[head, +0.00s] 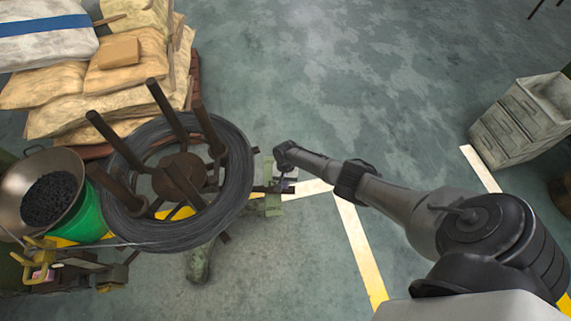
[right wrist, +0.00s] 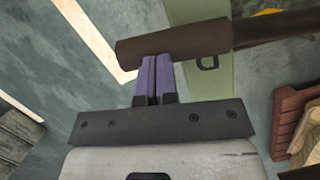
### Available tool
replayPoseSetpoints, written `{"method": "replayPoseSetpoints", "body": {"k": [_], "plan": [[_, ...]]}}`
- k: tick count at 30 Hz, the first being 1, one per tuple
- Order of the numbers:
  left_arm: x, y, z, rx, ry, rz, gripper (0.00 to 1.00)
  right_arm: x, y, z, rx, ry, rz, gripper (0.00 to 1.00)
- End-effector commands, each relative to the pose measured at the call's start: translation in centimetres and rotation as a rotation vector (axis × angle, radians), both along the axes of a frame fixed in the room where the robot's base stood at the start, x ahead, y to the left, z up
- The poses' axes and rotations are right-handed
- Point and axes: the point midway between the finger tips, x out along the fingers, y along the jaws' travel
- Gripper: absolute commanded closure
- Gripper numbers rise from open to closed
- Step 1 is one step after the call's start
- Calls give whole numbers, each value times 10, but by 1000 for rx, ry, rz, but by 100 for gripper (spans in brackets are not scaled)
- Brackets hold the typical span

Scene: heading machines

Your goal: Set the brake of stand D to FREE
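Stand D carries a black wire coil (head: 232,150) around brown upright posts (head: 165,108) in the head view. A green plate (right wrist: 203,82) marked with a letter D shows in the right wrist view. The brake lever (right wrist: 175,38) is a brown bar with a thick round end in front of this plate. My right gripper (right wrist: 157,78) has its purple fingers close together, with only a thin gap. Their tips meet the lever's thick end, which hides them; contact is unclear. In the head view the right gripper (head: 284,178) is at the stand's right side. My left gripper is out of view.
A green bucket with a pan of dark pieces (head: 50,198) stands left of the coil. Stacked sacks (head: 60,86) lie behind it. A grey drawer cabinet (head: 520,122) stands at the right. The floor between is clear, with painted lines (head: 357,245).

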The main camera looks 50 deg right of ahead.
Motion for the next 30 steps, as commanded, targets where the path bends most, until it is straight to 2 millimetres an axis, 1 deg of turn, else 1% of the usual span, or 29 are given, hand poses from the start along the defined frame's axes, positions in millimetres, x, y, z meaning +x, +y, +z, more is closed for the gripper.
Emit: {"method": "replayPoseSetpoints", "body": {"k": [1, 3, 6, 12, 21, 30], "plan": [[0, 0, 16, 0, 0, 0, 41, -9, 10, 4, 3, 8, -16, 100], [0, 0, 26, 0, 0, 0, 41, -15, 18, 4, 4, 7, -45, 100], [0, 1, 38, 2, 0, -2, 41, -24, 30, 3, 3, 7, -80, 100], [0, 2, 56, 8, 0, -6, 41, -36, 50, 0, 2, 6, -140, 100], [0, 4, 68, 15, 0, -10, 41, -44, 65, -3, 1, 5, -188, 100], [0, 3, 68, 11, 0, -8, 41, -46, 67, -5, 0, 4, -196, 100]]}}
